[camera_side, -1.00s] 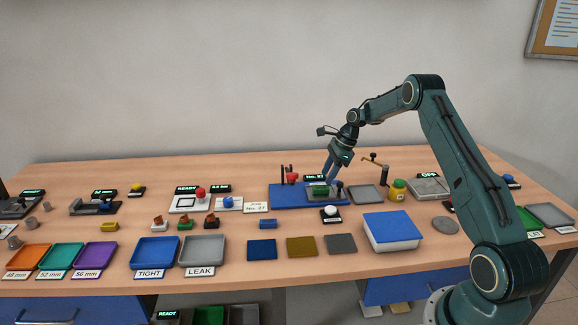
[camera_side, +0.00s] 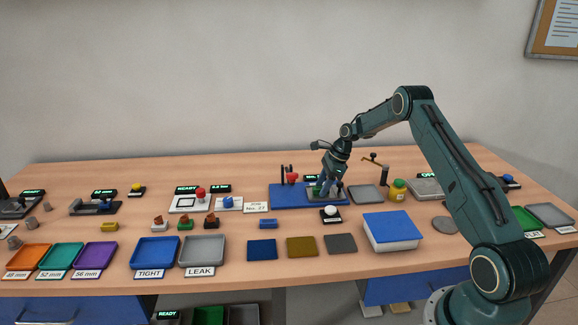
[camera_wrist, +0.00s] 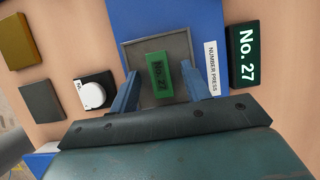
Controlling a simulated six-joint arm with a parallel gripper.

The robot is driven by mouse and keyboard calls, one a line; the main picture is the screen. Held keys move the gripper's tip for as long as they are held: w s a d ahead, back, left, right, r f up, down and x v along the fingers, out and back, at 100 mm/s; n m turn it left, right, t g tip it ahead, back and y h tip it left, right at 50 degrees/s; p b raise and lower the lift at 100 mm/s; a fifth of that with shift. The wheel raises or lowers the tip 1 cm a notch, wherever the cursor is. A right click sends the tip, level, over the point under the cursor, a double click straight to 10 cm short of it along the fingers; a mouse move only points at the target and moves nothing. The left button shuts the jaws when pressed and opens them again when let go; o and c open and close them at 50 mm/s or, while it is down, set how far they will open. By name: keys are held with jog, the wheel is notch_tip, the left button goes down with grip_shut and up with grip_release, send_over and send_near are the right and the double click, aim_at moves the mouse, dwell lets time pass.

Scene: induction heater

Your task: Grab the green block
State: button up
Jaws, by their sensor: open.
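The green block (camera_wrist: 159,75), with dark "No. 27" lettering on its top, lies on a grey plate (camera_wrist: 132,53) of the blue number press (camera_wrist: 127,12) in the wrist view. My gripper (camera_wrist: 161,82) is open, with one blue finger on each side of the block and a gap showing on both sides. In the side view my gripper (camera_side: 325,190) points down over the press base (camera_side: 285,195). There the fingers largely hide the block, and I cannot tell their exact height beside it.
A white button on a black base (camera_wrist: 93,93) stands left of the press in the wrist view. A dark "No. 27" display (camera_wrist: 244,55) is at the right. In the side view, a red-knobbed part (camera_side: 292,177) rises behind the press, and a blue-topped box (camera_side: 392,228) stands in front.

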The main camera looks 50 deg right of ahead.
grip_shut()
jog(key=shift+r, duration=0.1)
notch_tip(320, 180, up, 10)
dwell(0.8)
dwell(0.4)
